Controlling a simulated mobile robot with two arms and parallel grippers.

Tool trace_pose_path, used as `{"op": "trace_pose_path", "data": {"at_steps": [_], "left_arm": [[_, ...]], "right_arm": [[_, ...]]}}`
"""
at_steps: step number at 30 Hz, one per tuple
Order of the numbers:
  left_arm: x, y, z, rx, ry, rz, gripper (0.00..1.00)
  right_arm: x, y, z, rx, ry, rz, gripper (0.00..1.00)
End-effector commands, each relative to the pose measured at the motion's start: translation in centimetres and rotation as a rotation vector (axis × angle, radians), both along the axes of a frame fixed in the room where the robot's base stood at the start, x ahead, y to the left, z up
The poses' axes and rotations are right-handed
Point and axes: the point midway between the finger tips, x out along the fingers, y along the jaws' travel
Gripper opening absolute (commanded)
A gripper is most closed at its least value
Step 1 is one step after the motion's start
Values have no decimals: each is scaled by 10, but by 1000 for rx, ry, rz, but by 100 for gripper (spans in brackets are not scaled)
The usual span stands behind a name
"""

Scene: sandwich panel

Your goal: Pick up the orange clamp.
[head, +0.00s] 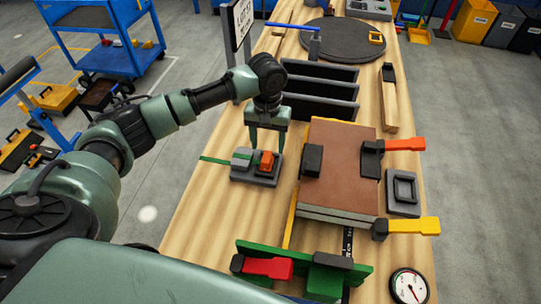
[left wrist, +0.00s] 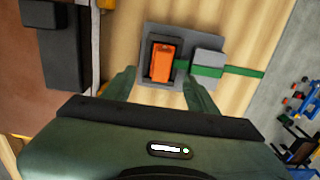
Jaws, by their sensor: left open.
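An orange block (head: 266,161) sits upright in a dark holder on a small grey base (head: 242,178). It also shows in the left wrist view (left wrist: 163,62); I cannot tell whether it is a clamp. A clamp with an orange-red handle (head: 404,145) and dark body grips the far right edge of the brown panel (head: 345,165). My left gripper (head: 266,148) points down, open and empty, above the grey base. In the left wrist view its fingers (left wrist: 160,84) stand either side of the orange block's near end, apart from it. My right gripper is out of view.
A yellow-handled clamp (head: 412,226) is on the panel's near right. A red-handled clamp (head: 266,267) is by a green bracket (head: 325,283). A black rack (head: 320,92) stands behind the gripper. A green strip (left wrist: 235,71) crosses the base. Table left of the base is clear.

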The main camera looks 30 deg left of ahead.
Motion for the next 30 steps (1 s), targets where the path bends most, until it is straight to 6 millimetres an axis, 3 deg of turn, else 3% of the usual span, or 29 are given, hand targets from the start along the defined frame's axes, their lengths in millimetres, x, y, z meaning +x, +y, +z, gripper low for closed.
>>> {"op": "trace_pose_path", "data": {"at_steps": [3,7,15,22,23,29,30], "left_arm": [[-1,0,-13,0,2,0,58],[-2,1,-27,1,3,0,58],[-2,1,-63,1,0,0,58],[-2,2,-66,0,-2,-1,58],[-2,2,-66,0,-2,-1,55],[-2,2,-66,1,-2,0,0],[-2,2,-66,1,-2,0,0]], "right_arm": [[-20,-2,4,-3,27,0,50],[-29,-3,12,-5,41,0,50],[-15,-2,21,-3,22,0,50],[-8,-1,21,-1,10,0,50],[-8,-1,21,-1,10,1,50],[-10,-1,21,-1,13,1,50],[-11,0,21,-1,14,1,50]]}}
